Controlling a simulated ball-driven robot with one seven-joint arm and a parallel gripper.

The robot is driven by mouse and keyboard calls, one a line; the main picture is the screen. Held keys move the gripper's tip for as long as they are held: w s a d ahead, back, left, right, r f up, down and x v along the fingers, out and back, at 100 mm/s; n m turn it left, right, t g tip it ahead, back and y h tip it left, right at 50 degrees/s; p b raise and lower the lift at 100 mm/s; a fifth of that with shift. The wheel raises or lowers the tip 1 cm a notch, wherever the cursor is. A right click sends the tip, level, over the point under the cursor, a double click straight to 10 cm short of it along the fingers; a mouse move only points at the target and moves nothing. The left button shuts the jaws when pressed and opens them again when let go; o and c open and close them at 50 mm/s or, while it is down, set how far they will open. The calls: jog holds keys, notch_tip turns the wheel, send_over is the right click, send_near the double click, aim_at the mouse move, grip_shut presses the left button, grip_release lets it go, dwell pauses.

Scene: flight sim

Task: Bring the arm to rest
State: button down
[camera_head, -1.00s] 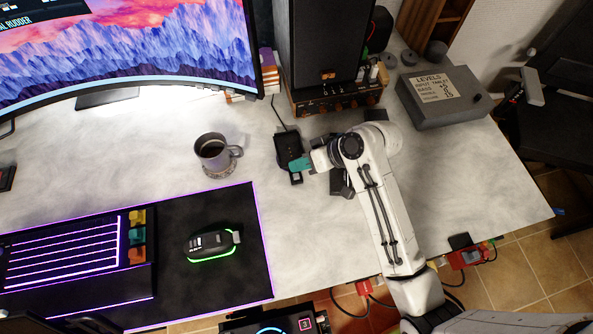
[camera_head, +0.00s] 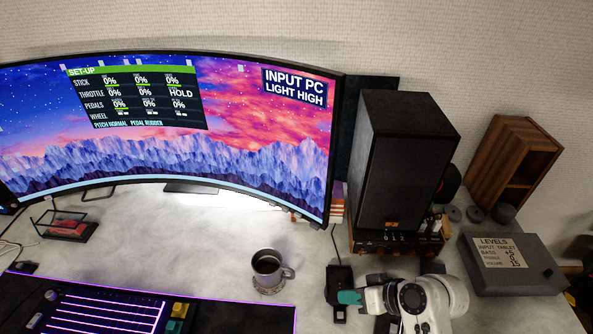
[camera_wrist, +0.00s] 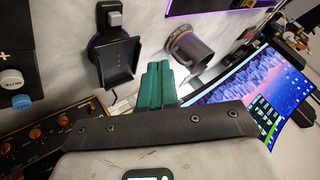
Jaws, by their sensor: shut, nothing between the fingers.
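My gripper (camera_head: 349,297) has teal fingertips and points left over the desk in the head view, at the lower right. In the wrist view its teal fingers (camera_wrist: 158,82) lie side by side, shut, with nothing held. A black cradle-like stand (camera_head: 338,280) is right by the fingertips in the head view. The same stand (camera_wrist: 117,60) is left of the fingers in the wrist view. I cannot tell if they touch. The white arm comes in from the bottom edge; most of it is out of frame.
A grey mug (camera_head: 268,268) stands left of my gripper, on a coaster. A black speaker (camera_head: 400,160) on a wooden amplifier (camera_head: 395,242) stands behind. A grey LEVELS box (camera_head: 515,264) is on the right. The curved monitor (camera_head: 170,130) fills the back left.

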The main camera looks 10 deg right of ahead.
jog(key=shift+s, duration=0.1)
jog(key=s+f+h, duration=0.1)
jog(key=s, duration=0.2)
jog(key=s+d+f+g+h, duration=0.1)
jog(key=s, duration=0.2)
jog(key=s+f+g, duration=0.1)
jog(key=s, duration=0.2)
jog(key=shift+s+d+f+h, duration=0.1)
jog(key=shift+s+d+h, duration=0.05)
jog(key=shift+d+h, duration=0.2)
jog(key=s+d+m+g+h, duration=0.1)
jog(key=s+d+g+h, duration=0.1)
jog(key=s, duration=0.9)
jog(key=shift+s+d+r+g+h, duration=0.35)
jog(key=shift+d+h, duration=0.5)
jog(key=shift+d, duration=0.35)
jog(key=shift+w, duration=0.1)
